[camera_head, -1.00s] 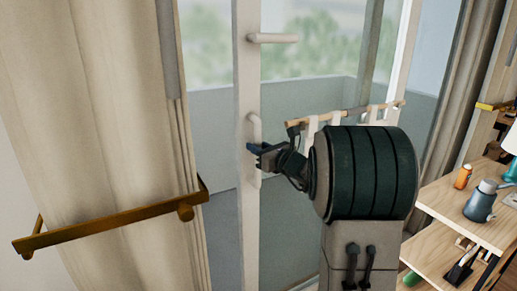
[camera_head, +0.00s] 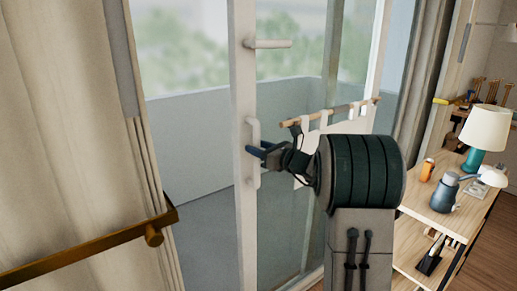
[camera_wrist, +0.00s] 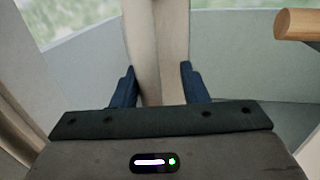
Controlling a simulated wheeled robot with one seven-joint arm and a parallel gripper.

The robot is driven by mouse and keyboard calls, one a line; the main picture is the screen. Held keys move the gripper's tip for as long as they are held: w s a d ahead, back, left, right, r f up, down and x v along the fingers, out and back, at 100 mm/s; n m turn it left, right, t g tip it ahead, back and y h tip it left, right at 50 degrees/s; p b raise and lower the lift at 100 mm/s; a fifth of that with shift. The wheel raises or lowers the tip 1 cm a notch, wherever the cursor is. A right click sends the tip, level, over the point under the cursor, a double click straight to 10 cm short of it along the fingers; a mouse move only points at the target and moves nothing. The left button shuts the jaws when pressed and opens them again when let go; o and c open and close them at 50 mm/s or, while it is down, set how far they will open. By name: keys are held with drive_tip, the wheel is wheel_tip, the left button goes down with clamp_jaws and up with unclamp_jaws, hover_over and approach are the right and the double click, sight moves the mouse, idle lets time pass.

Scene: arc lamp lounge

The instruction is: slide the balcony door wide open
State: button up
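The balcony door is a glass panel with a pale vertical stile (camera_head: 243,205). A white vertical pull handle (camera_head: 254,135) stands on this stile. A gap between the curtain and the stile shows the balcony beyond. My gripper (camera_head: 258,152) is at the pull handle, its blue fingers beside the handle. In the wrist view, my gripper (camera_wrist: 160,84) has its two blue fingers apart, on either side of a pale upright. I cannot tell handle from stile there, nor whether both fingers touch. The handle is partly hidden by the gripper.
A beige curtain (camera_head: 70,130) with a brass rail (camera_head: 90,248) hangs at left. A wooden rod (camera_head: 335,112) with cloth hangs behind my arm. At right, a wooden shelf (camera_head: 408,235) holds a lamp (camera_head: 487,130), a blue-grey jug (camera_head: 444,193) and an orange bottle (camera_head: 427,170).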

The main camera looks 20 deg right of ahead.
drive_tip(key=shift+d, duration=0.15)
drive_tip(key=v, duration=1.4)
drive_tip(key=shift+b, duration=0.45)
